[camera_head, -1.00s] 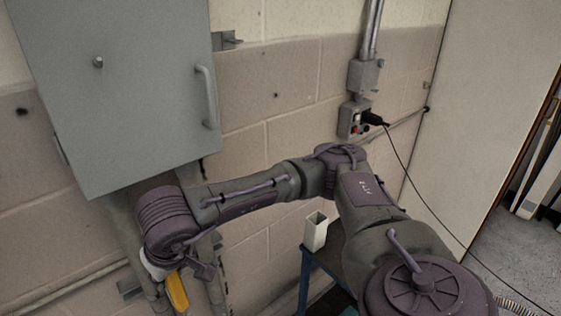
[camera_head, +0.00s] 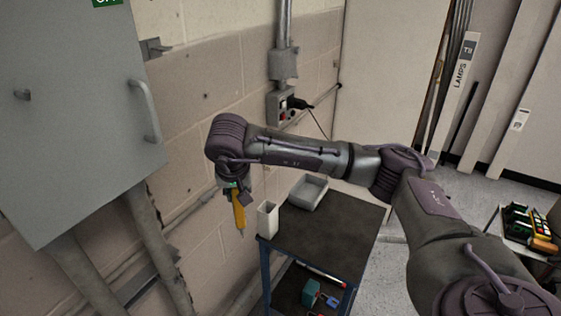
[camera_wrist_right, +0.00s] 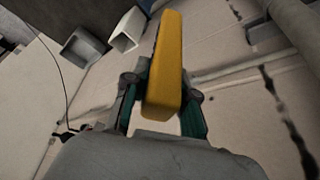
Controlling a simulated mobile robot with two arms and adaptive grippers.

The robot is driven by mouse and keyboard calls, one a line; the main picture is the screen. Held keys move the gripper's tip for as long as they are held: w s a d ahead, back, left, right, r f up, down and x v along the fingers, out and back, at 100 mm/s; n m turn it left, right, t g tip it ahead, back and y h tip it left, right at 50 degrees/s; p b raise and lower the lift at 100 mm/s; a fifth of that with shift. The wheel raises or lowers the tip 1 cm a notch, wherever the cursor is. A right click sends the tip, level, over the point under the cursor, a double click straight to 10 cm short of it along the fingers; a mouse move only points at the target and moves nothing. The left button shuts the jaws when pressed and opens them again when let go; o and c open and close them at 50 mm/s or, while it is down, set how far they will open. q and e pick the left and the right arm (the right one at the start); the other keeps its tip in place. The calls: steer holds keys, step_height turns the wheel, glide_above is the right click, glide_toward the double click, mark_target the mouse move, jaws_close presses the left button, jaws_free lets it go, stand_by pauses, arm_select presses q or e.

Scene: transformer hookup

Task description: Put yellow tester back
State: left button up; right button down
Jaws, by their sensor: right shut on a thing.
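The yellow tester (camera_head: 239,214) hangs point-down from my right gripper (camera_head: 235,190) in the head view. It is left of the dark cart and in front of the wall, clear of both. In the right wrist view the yellow tester (camera_wrist_right: 166,75) sits between the two fingers of my right gripper (camera_wrist_right: 163,95), which is shut on it. A white open-topped holder (camera_head: 268,218) stands upright on the near left corner of the cart, just right of the tester. The holder (camera_wrist_right: 128,30) also shows in the right wrist view. My left gripper is not in view.
The dark cart (camera_head: 335,222) carries a grey tray (camera_head: 308,192) behind the holder; much of its top is bare. Its lower shelf holds a teal item (camera_head: 310,293) and a screwdriver-like tool. A grey cabinet (camera_head: 75,110) and pipes are at left. A plugged-in socket box (camera_head: 284,106) is on the wall.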

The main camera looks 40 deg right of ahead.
steer(key=w+d+r+m+g+h+p, duration=0.2)
steer(key=w+d+m, duration=0.35)
steer(key=d, duration=0.45)
arm_select(q)
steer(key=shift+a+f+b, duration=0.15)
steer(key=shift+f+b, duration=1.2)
steer(key=shift+b, duration=1.5)
arm_select(e)
step_height(320, 180, down, 11)
steer(key=d+m, duration=0.2)
steer(key=shift+s, duration=0.4)
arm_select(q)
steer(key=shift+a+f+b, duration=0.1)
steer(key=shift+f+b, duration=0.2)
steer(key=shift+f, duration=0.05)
arm_select(e)
steer(key=shift+f, duration=0.55)
steer(key=c, duration=0.8)
jaws_free()
steer(key=shift+c, duration=0.2)
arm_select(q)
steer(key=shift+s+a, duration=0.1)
